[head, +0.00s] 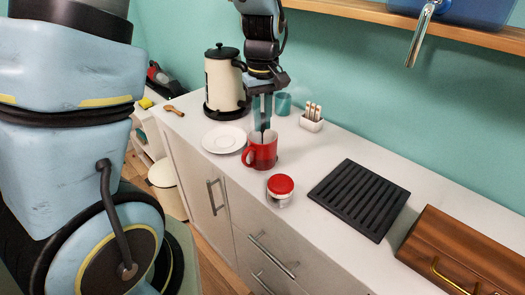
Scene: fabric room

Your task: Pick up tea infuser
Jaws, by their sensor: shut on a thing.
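A red mug (262,153) stands upright on the white counter, its handle to the left. My gripper (262,125) points straight down over the mug, with its fingertips at the mug's mouth. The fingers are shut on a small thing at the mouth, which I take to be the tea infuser. The infuser is mostly hidden by the fingers and the mug wall, so I cannot make out its shape or whether it touches the mug.
A white saucer (223,139) lies left of the mug, a cream kettle (224,82) behind it. A teal cup (283,104) and a white holder (311,124) stand behind. A red-lidded jar (280,190), black slatted tray (358,198) and wooden box (465,250) are nearer right.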

